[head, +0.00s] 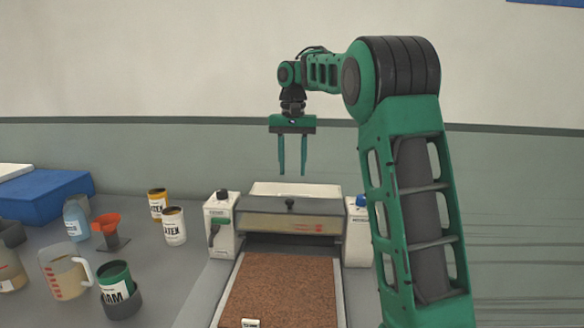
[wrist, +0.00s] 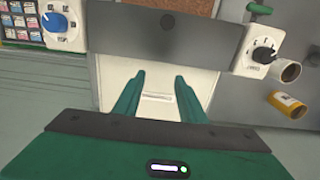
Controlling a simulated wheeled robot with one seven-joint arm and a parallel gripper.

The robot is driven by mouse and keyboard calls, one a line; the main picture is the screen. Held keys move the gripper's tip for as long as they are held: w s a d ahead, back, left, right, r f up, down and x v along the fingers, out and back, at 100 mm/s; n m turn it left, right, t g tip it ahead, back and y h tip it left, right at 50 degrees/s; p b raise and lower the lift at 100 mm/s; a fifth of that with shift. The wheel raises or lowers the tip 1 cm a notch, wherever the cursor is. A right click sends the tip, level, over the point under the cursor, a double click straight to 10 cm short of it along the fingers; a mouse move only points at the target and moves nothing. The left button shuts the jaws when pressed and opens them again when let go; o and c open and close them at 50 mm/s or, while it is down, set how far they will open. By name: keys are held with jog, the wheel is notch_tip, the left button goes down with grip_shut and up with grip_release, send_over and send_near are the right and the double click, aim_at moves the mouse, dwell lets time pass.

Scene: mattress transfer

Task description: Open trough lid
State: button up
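The trough (head: 262,222) stands between two control boxes, with a see-through front and reddish marks on it. Its dark grey lid (head: 258,205) lies flat across the top and looks shut. My gripper (head: 292,174) is open and empty, fingers pointing down, above and apart from the trough. In the wrist view my fingertips (wrist: 159,76) appear over a white slotted surface (wrist: 155,105) beside the lid.
The left control box (head: 222,240) has a green lever; the right one (head: 358,245) has a blue knob. A brown slab (head: 280,290) lies in front of the trough. Cans (head: 174,225), a measuring jug (head: 62,275) and a blue bin (head: 45,195) stand at left.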

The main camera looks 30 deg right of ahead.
grip_shut()
dwell(1.4)
grip_release()
notch_tip(320, 180, up, 11)
jog(key=shift+f, duration=0.15)
dwell(0.5)
jog(key=shift+w, duration=0.1)
